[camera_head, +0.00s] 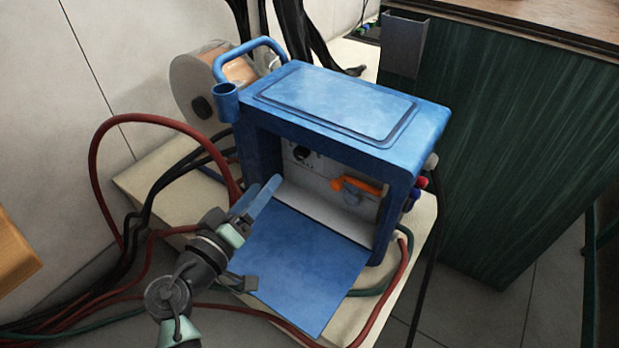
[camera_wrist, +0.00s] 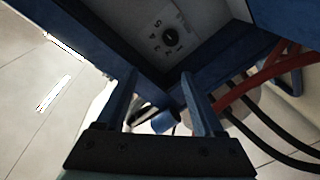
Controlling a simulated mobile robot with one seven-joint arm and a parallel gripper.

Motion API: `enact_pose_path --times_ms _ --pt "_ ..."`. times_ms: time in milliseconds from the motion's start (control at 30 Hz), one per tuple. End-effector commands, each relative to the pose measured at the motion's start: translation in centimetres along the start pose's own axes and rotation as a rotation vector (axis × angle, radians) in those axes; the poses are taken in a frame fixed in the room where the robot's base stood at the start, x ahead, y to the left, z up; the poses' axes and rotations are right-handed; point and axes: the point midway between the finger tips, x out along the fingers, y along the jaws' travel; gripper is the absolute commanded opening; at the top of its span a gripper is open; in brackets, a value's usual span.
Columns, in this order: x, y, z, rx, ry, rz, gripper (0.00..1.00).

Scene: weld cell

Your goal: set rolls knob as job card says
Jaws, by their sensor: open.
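The blue wire-feeder box (camera_head: 340,105) stands on a pale board, with its front flap lowered. Inside, its pale panel carries a small round black knob (camera_head: 301,154) at the left and an orange lever (camera_head: 361,185) at the right. My gripper (camera_head: 268,190) is at the left of the opening, above the flap and lower than the knob. In the wrist view my gripper (camera_wrist: 159,73) is open and empty, with the knob beyond its fingertips and apart from them. No job card is recognisable.
The lowered blue flap (camera_head: 300,265) lies in front of the opening. A red hose (camera_head: 100,160) and black cables run at the left. A wire spool (camera_head: 195,85) is behind the box. A dark green cabinet (camera_head: 500,150) stands at the right.

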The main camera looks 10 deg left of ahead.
Motion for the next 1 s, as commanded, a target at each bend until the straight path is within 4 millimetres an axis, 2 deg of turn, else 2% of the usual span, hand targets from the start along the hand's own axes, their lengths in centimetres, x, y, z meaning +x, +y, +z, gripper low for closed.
enact_pose_path --times_ms 33,100,233,333,800,1000 --pt "-0.4 -1.6 1.4 -0.019 0.003 0.000 0.69" --pt "-0.7 -2.3 1.9 -0.037 0.008 0.002 0.69" --pt "-0.6 -2.7 2.2 -0.050 0.011 0.005 0.69" --pt "0.3 -2.7 2.2 -0.048 0.011 0.007 0.69" --pt "9.5 -2.7 2.2 -0.047 0.011 0.007 0.69" --pt "11.6 -2.6 2.0 -0.048 0.011 0.005 0.69"
